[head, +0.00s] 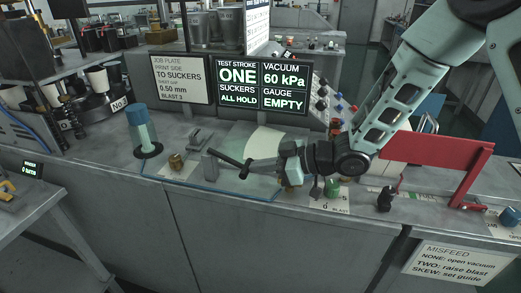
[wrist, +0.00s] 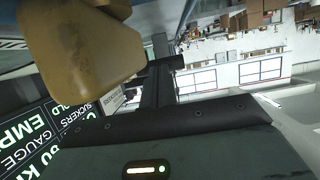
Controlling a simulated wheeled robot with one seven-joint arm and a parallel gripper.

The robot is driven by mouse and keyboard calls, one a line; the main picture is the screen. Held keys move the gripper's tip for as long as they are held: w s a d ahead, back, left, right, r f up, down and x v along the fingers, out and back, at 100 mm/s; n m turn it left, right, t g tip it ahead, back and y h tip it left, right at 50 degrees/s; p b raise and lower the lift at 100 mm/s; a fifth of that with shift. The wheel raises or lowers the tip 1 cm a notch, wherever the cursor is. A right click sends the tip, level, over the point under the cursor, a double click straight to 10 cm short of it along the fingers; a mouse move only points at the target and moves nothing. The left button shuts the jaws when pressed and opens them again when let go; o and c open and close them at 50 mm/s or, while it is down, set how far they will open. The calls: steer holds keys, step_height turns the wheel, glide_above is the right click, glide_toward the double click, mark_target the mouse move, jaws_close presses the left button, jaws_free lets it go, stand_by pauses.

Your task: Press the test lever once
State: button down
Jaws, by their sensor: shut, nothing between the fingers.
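A dark rod (head: 227,158), which looks like the test lever, slants down to the right from a grey block (head: 210,165) on the bench. My gripper (head: 246,170) is shut and empty, its dark tip at the rod's right end. I cannot tell whether they touch. The display (head: 262,87) reads test stroke ONE, suckers ALL HOLD, vacuum 60 kPa, gauge EMPTY. It also shows, turned, in the wrist view (wrist: 38,135). That view shows a dark finger-like piece (wrist: 160,86) and a large tan block (wrist: 80,45) close to the camera; no lever is clearly seen there.
A pale curved sheet (head: 268,141) lies behind my gripper. A blue-topped cylinder (head: 141,128) and a small brass piece (head: 176,161) stand left. A green knob (head: 332,188) and blast scale stand right, then a black knob (head: 386,199) and a red frame (head: 440,150).

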step_height(320, 180, up, 10)
stand_by(0.4)
steer(key=shift+f, duration=0.1)
stand_by(0.5)
steer(key=s+d+f+m+g+h, duration=0.1)
steer(key=s+d+m+h, duration=0.1)
steer(key=s, duration=0.7)
steer(key=s+d+f+m+g+h, duration=0.1)
steer(key=s+d+h, duration=0.3)
steer(key=s, duration=0.6)
steer(key=s+d+f+m+g+h, duration=0.1)
steer(key=s+d+m+g+h, duration=0.1)
steer(key=s+h, duration=0.4)
steer(key=s+d+m, duration=0.1)
steer(key=s, duration=0.2)
steer(key=shift+s+f+g+h, duration=0.15)
steer(key=shift+f+g+h, duration=0.15)
steer(key=shift+f+g, duration=0.1)
